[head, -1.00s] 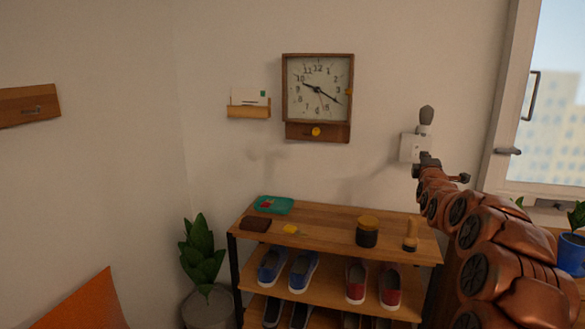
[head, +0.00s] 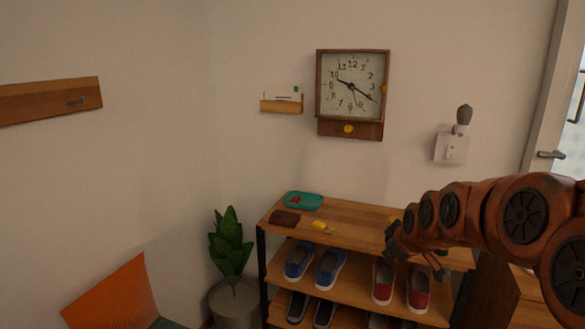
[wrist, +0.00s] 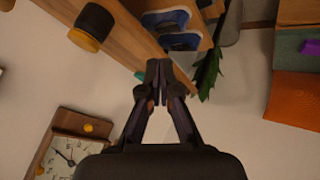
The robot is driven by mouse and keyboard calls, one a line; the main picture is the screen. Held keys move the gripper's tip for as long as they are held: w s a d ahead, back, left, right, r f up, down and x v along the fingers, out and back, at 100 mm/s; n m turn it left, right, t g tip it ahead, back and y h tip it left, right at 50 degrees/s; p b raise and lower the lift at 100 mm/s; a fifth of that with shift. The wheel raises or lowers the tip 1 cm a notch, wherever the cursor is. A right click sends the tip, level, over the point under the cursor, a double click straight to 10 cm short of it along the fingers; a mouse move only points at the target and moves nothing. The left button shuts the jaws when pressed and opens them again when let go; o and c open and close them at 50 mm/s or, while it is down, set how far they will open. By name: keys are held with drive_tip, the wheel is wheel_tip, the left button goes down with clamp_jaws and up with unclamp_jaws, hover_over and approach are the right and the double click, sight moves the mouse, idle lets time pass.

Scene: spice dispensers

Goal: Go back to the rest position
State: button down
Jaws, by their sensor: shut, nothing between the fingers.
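My gripper (head: 393,243) is at the left end of my copper arm in the head view, in front of the shoe rack's top (head: 350,219). In the wrist view its two fingers (wrist: 159,70) meet at the tips, shut and empty. The wrist picture is upside down, with the wall clock (wrist: 66,152) at lower left and the rack at the top. A dark jar with a yellow lid (wrist: 92,27) shows there on the rack top, apart from the fingers. In the head view my arm hides most of the rack top's right part.
Blue shoes (head: 314,265) and red shoes (head: 401,285) stand on the rack. A teal tray (head: 304,201) and a brown wallet (head: 284,218) lie on top. A potted plant (head: 230,245) is left of it. A white wall fixture (head: 452,146) hangs above my arm.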

drive_tip(key=s+a+f+m+g, duration=0.2)
drive_tip(key=s+f+m+g, duration=0.15)
drive_tip(key=s, duration=1.05)
drive_tip(key=s+a+f+m+g, duration=0.15)
drive_tip(key=s+g, duration=0.25)
drive_tip(key=s, duration=0.9)
drive_tip(key=s+a+f+m+g, duration=0.2)
drive_tip(key=s+f+m+g, duration=0.15)
drive_tip(key=s, duration=1.05)
wheel_tip(320, 180, up, 15)
drive_tip(key=t+p, duration=0.1)
drive_tip(key=p, duration=1.2)
drive_tip(key=shift+d+f+p, duration=0.15)
drive_tip(key=shift+f+p, duration=0.05)
drive_tip(key=shift+p, duration=0.1)
drive_tip(key=shift+d, duration=0.15)
